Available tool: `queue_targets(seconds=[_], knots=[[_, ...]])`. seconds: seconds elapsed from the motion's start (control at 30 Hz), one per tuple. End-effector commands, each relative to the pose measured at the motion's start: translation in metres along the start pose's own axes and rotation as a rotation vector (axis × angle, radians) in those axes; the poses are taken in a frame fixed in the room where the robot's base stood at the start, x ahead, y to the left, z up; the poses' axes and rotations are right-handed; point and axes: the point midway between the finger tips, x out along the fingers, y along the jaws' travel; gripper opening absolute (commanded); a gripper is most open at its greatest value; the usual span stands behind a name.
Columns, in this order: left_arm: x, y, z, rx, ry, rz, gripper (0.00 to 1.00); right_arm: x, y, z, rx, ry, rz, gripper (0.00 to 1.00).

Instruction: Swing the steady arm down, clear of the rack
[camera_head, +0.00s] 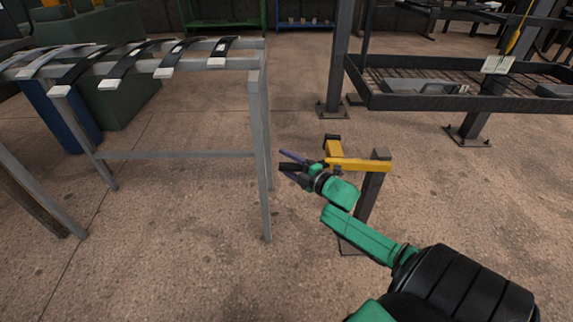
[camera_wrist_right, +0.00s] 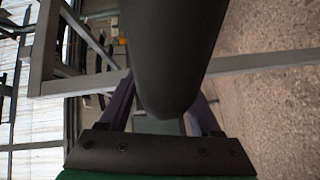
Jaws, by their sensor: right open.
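The yellow steady arm (camera_head: 358,164) reaches sideways from the top of a short dark post (camera_head: 370,190), to the right of the grey rack (camera_head: 258,140). Its near-level bar meets a second yellow piece with a dark end cap at the left. My right gripper (camera_head: 287,167) is open beside the left end of the yellow arm, close to the rack's right leg. In the right wrist view a dark rounded bar (camera_wrist_right: 168,50) lies between its purple fingers. I cannot tell whether this bar belongs to the steady arm or whether the fingers touch it. My left gripper is out of view.
Several leaf springs (camera_head: 127,62) lie across the rack's top rails. A dark wire-mesh shelf (camera_head: 400,100) stands at the upper right on bolted columns. A blue bin (camera_head: 65,115) stands behind the rack at left. The concrete floor in front is clear.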

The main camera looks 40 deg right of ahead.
Motion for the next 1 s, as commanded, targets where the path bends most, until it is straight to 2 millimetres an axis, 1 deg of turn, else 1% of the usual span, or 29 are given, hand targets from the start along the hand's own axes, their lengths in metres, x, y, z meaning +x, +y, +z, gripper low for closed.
queue_targets(seconds=[0.03,0.07,0.1,0.17,0.2,0.23,1.0], knots=[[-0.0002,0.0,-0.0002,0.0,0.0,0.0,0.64,-0.0002,0.0001,-0.0001,0.0,0.0,0.0,0.64],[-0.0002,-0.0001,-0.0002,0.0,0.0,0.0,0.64,-0.0002,0.0001,-0.0001,0.0,0.0,0.0,0.61],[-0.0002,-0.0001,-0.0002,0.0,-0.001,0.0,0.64,-0.0003,0.0001,-0.0001,0.0,0.0,0.0,0.45],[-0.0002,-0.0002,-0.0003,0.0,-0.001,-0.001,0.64,-0.0003,0.0,-0.0002,0.0,0.0,0.0,0.22],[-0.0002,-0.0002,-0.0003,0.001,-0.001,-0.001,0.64,-0.0004,0.0,-0.0002,0.0,0.0,0.0,0.07],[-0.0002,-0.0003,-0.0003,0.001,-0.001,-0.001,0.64,-0.0004,0.0,-0.0002,0.0,0.0,0.0,0.0],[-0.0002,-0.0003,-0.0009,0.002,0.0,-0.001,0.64,-0.0006,-0.0008,-0.0005,0.001,0.001,-0.001,0.0]])
